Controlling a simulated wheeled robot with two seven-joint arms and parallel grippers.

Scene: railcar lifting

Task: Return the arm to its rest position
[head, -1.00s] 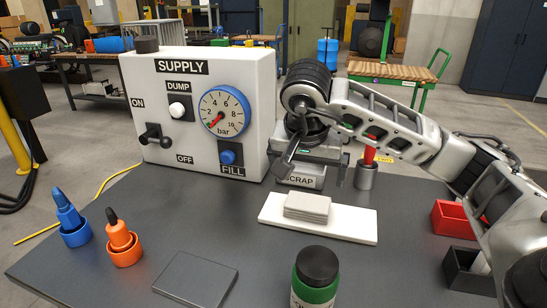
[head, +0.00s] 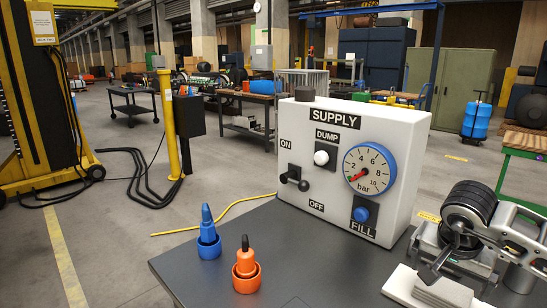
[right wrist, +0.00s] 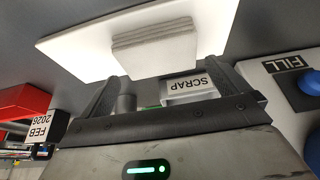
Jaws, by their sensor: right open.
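My right gripper (head: 458,284) is at the right edge of the head view, by the right side of the supply box. It is open, with nothing between its fingers. In the right wrist view its two dark fingers (right wrist: 165,77) stand apart. They point toward a white plate (right wrist: 78,47) carrying a stack of thin grey pads (right wrist: 153,46). The SCRAP container (right wrist: 190,88) shows beyond the fingers. In the head view the plate (head: 398,288) is partly cut off by the bottom edge. My left gripper is not in view.
The white supply box (head: 310,165) with gauge, lever and buttons stands left of my right gripper. A blue marker (head: 207,230) and an orange one (head: 246,262) stand in cups at the front left. A red bin (right wrist: 22,100) shows in the wrist view.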

